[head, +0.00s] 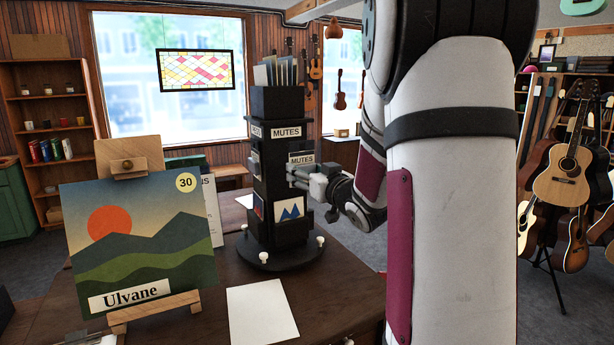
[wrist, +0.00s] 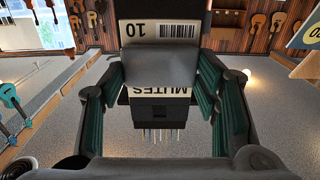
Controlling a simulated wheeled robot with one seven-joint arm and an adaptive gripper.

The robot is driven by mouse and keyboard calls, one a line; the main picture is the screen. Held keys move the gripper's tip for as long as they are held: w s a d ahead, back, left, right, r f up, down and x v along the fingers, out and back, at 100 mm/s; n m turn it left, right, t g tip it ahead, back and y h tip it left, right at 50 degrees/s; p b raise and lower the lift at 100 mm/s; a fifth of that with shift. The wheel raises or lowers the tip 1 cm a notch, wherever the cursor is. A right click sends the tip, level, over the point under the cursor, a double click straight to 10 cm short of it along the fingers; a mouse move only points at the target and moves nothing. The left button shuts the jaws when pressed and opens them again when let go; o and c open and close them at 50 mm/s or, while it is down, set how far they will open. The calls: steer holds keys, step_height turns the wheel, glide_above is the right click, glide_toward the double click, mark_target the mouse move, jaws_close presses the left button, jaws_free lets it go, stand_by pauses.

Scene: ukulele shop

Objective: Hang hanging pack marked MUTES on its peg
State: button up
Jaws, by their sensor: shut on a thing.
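The hanging pack marked MUTES (head: 301,157) is at the front right face of a dark display tower (head: 262,190), just below the tower's own MUTES sign (head: 286,132). My gripper (head: 313,175) is shut on the pack from the right. In the wrist view my gripper (wrist: 160,75) has teal pads on either side of a grey body.
The tower stands on a round base (head: 280,255) on a dark table. A painting marked Ulvane (head: 138,235) on an easel is at the left, and a blank white sheet (head: 262,312) lies in front. Other packs hang lower on the tower. Guitars (head: 563,175) stand at the right.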

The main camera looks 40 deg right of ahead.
steer(key=shift+f+b+x, duration=0.15)
steer(key=shift+b+x, duration=0.75)
steer(key=shift+x, duration=0.85)
steer(key=shift+f+b+x, duration=0.15)
steer(key=shift+b+x, duration=0.75)
steer(key=shift+x, duration=0.8)
steer(key=shift+w+d+f, duration=0.15)
steer(key=shift+w+f, duration=0.2)
steer(key=shift+w, duration=0.1)
steer(key=o, duration=1.1)
steer(key=shift+c, duration=0.2)
steer(key=v, duration=1.2)
